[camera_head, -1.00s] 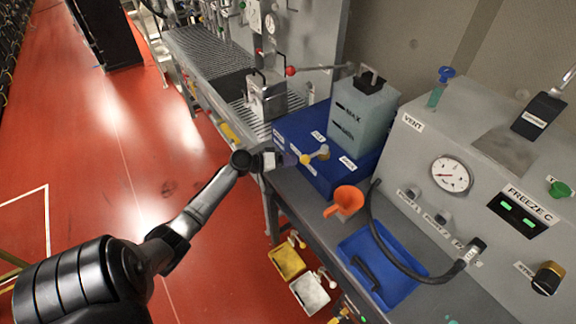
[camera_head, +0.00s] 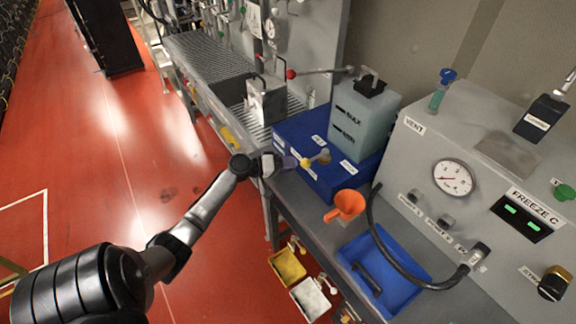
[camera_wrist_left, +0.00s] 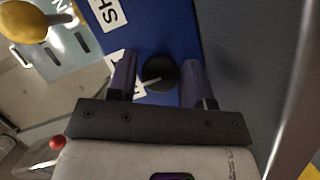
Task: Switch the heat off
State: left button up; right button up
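A blue box (camera_head: 318,178) with white labels stands on the grey bench, holding a tall translucent container (camera_head: 362,118) marked MAX. A yellow-ended knob or lever (camera_head: 306,162) is at its near side; a yellow rounded end (camera_wrist_left: 24,22) shows in the left wrist view. My left gripper (camera_head: 284,163) is at the box's near left side. In the left wrist view its purple fingers (camera_wrist_left: 158,78) stand apart on either side of a round black knob (camera_wrist_left: 160,70) on the box's blue face, by a label starting SH. Finger contact is unclear. No heat label is readable. My right gripper is out of view.
A black hose (camera_head: 385,240) curves beside the grey panel with a gauge (camera_head: 453,178). A metal canister (camera_head: 267,100) stands behind the box. Red floor is open at left.

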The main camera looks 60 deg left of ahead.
pick_arm(q)
jog(key=shift+o, duration=1.4)
jog(key=v, duration=1.4)
jog(key=shift+w, duration=0.1)
